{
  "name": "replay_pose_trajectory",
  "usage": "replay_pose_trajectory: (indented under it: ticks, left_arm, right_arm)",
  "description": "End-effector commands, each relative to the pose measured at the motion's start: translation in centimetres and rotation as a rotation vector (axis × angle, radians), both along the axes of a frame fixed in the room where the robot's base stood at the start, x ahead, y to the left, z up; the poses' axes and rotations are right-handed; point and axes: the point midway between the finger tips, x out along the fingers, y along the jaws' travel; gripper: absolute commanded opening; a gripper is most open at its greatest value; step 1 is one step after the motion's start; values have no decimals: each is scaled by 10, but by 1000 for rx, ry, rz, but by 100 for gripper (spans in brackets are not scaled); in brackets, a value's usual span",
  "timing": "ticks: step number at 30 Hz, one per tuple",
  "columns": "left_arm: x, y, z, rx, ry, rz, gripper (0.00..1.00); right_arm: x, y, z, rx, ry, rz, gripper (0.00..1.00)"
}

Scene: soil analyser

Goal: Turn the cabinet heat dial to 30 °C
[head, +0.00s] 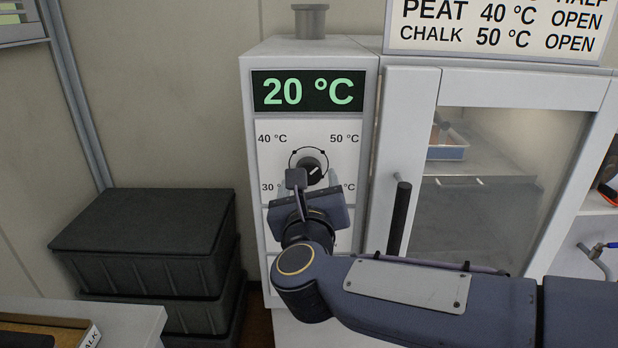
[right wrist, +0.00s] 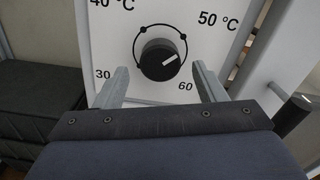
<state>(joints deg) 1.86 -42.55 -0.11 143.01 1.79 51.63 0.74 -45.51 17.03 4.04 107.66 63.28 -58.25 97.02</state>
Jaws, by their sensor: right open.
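The heat dial (head: 314,170) is a round black knob with a white pointer mark, on the white front panel of the cabinet. In the right wrist view the dial (right wrist: 160,61) has its mark pointing right and slightly up, between the 50 and 60 labels. The labels 40 and 30 are on the left side. The display (head: 309,91) above reads 20 °C. My right gripper (right wrist: 160,72) is open, with one finger on each side of the dial and visible gaps to it. In the head view my right gripper (head: 308,184) partly hides the lower labels. My left gripper is out of view.
A glass-fronted door (head: 500,180) with a dark vertical handle (head: 399,218) is right of the panel, close to my right arm. Black stacked crates (head: 150,240) stand at the left. A sign (head: 500,28) listing peat and chalk settings is above the door.

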Motion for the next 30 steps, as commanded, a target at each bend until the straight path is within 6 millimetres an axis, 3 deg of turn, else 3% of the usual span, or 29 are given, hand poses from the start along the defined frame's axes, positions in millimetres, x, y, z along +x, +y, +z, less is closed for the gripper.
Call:
replay_pose_trajectory:
  ticks: [7, 18, 28, 30]
  left_arm:
    - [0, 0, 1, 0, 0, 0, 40]
    - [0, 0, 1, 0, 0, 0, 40]
    - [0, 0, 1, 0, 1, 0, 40]
    - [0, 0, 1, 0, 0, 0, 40]
  right_arm:
    - [33, 0, 0, -2, 0, 0, 64]
    - [39, 0, 0, -2, -1, 1, 63]
    - [38, 0, 0, -3, -1, 1, 20]
    - [38, 0, 0, -3, -1, 1, 19]
